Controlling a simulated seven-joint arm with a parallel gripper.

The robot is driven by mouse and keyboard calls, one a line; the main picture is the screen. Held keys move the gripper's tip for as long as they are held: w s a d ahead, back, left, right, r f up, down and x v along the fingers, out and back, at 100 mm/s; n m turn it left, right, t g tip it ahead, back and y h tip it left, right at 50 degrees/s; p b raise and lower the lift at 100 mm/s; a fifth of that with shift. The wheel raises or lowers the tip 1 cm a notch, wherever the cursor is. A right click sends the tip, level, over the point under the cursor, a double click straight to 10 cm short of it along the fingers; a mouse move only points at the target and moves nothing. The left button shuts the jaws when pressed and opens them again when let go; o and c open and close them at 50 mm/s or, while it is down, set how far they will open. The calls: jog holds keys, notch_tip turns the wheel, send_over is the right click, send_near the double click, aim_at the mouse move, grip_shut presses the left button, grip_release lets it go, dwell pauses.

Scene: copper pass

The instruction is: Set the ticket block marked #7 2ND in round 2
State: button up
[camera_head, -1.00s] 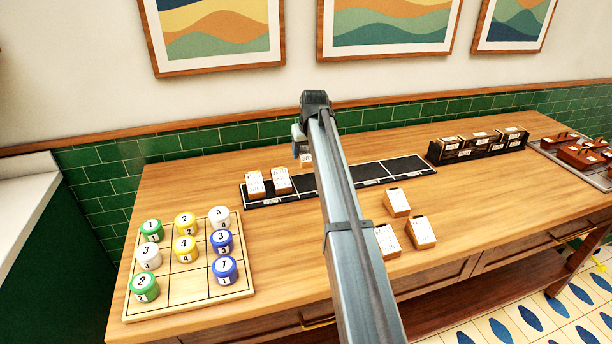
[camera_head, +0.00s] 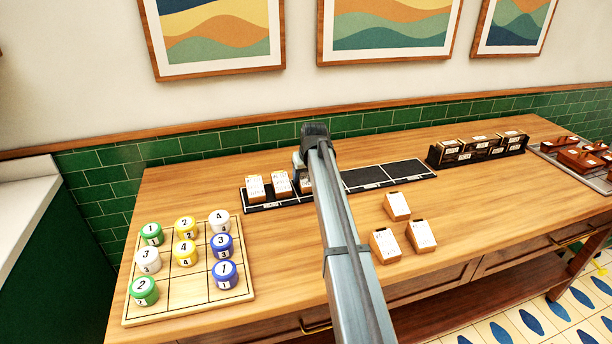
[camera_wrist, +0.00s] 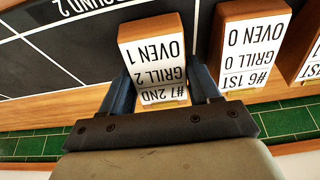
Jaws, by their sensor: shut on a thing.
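The ticket block marked #7 2ND (camera_wrist: 152,60) is between my gripper's two fingers (camera_wrist: 160,88) in the wrist view, its label reading GRILL 2, OVEN 1. My gripper is shut on it. In the head view the block (camera_head: 306,186) is partly hidden by my arm, low at the black strip (camera_head: 390,174). The block marked #6 1ST (camera_wrist: 250,50) stands beside it, with a small gap. The ROUND 2 label (camera_wrist: 82,6) shows upside down at the wrist view's upper left. I cannot tell whether the held block touches the strip.
Another ticket block (camera_head: 255,188) stands at the strip's left end. Three loose blocks (camera_head: 397,205) lie on the wooden counter in front. A gridded board with numbered pieces (camera_head: 210,290) is at left. A black rack (camera_head: 478,150) and a tray (camera_head: 560,163) are at right.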

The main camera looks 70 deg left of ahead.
jog(key=shift+f, duration=0.1)
jog(key=o, duration=1.1)
jog(key=v, duration=1.2)
